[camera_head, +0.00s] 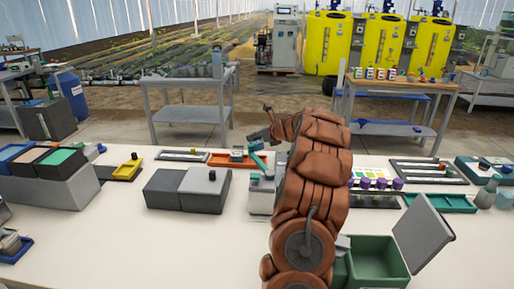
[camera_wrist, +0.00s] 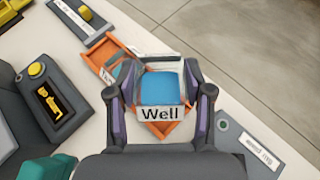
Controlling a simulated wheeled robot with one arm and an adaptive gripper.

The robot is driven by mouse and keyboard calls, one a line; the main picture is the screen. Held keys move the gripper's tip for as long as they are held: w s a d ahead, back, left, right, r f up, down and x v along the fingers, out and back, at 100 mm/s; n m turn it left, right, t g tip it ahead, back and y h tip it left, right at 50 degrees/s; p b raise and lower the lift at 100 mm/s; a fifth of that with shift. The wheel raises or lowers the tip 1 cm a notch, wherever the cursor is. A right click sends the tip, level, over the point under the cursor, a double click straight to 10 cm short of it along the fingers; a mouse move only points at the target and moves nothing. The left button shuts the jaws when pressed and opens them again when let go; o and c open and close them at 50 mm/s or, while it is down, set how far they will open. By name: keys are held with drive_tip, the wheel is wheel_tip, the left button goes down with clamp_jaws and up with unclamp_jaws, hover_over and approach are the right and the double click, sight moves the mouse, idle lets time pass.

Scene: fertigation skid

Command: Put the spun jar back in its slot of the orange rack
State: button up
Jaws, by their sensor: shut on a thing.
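In the wrist view my gripper (camera_wrist: 160,76) is shut on a squarish jar with a blue top (camera_wrist: 160,90) and a white label reading "Well" (camera_wrist: 160,113). The orange rack (camera_wrist: 101,58) lies beneath and around the jar in this view, running from upper left to lower right. The jar hides much of the rack's middle. I cannot tell whether the jar's base is in a slot or above it. In the head view the orange rack (camera_head: 222,160) lies at the table's far edge, and my arm hides part of that area.
A dark device with a yellow knob (camera_wrist: 37,70) stands left of the rack in the wrist view. A labelled grey strip (camera_wrist: 250,146) lies to the right. In the head view, grey boxes (camera_head: 166,190) stand left of my arm and a green open bin (camera_head: 374,250) stands right.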

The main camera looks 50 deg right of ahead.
sight(261, 143)
drive_tip(key=shift+f, duration=1.9)
drive_tip(key=shift+f, duration=0.45)
drive_tip(key=o, duration=1.3)
drive_tip(key=shift+r, duration=0.5)
drive_tip(key=v, duration=1.2)
drive_tip(key=shift+a, duration=0.1)
